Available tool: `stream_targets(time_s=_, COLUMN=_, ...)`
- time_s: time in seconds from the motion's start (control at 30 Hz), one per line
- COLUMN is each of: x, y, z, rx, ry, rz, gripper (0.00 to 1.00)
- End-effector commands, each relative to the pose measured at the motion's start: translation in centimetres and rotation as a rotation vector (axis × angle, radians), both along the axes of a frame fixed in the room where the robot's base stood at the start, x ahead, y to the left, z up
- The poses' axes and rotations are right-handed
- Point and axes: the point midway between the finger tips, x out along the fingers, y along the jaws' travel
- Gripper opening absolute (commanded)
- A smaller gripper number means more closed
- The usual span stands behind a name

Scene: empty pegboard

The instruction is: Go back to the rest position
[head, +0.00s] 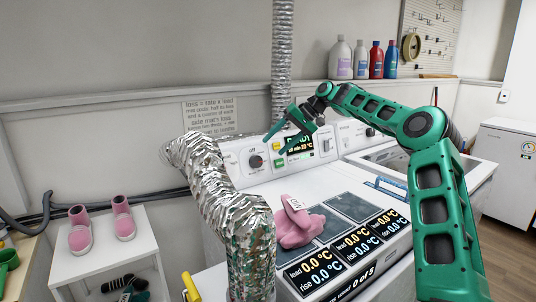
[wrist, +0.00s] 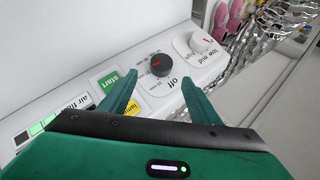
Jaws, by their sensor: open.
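My gripper (head: 290,128) is open and empty in the head view, in front of the white machine's control panel (head: 236,166). My green arm (head: 436,200) reaches in from the right and bends at its elbow. In the wrist view, the two green fingers of my gripper (wrist: 160,82) are spread with nothing between them. Beyond them are a green start button (wrist: 110,84), a black knob (wrist: 162,65) marked off and a white knob (wrist: 199,42). The fingers overlap the panel in view; I cannot tell how far away it is.
A silver duct (head: 246,215) stands at the front left. Bottles (head: 360,60) stand behind the arm. Pink shoes (head: 80,238) are on a white stand at left.

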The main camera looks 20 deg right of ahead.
Motion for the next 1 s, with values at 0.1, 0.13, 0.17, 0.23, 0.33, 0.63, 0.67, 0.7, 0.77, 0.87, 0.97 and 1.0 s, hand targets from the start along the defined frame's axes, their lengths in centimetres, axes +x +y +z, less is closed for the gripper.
stream_targets(time_s=0.1, x=-0.2, y=-0.8, z=0.8, rx=0.000, ry=-0.002, rz=-0.001, gripper=0.57)
stream_targets(time_s=0.13, x=-0.3, y=-0.9, z=1.0, rx=0.000, ry=-0.001, rz=-0.001, gripper=0.57)
stream_targets(time_s=0.17, x=-0.3, y=-1.0, z=1.0, rx=0.000, ry=0.000, rz=0.000, gripper=0.57)
stream_targets(time_s=0.23, x=-0.4, y=-1.1, z=1.2, rx=0.000, ry=0.000, rz=0.000, gripper=0.57)
stream_targets(time_s=0.33, x=-0.4, y=-1.1, z=1.2, rx=0.000, ry=0.001, rz=-0.001, gripper=0.57)
stream_targets(time_s=0.63, x=-0.4, y=-1.1, z=1.2, rx=0.000, ry=0.001, rz=-0.001, gripper=0.57)
stream_targets(time_s=0.67, x=-0.4, y=-1.0, z=1.2, rx=-0.001, ry=0.001, rz=0.000, gripper=0.57)
stream_targets(time_s=0.7, x=-0.5, y=-0.9, z=1.1, rx=-0.006, ry=0.003, rz=0.001, gripper=0.57)
stream_targets(time_s=0.77, x=-0.9, y=-0.5, z=1.0, rx=-0.024, ry=0.009, rz=0.006, gripper=0.57)
stream_targets(time_s=0.87, x=-2.4, y=0.9, z=0.4, rx=-0.083, ry=0.031, rz=0.020, gripper=0.57)
stream_targets(time_s=0.97, x=-4.8, y=2.2, z=-0.6, rx=-0.172, ry=0.065, rz=0.031, gripper=0.57)
stream_targets(time_s=1.0, x=-5.9, y=2.5, z=-1.1, rx=-0.210, ry=0.081, rz=0.032, gripper=0.57)
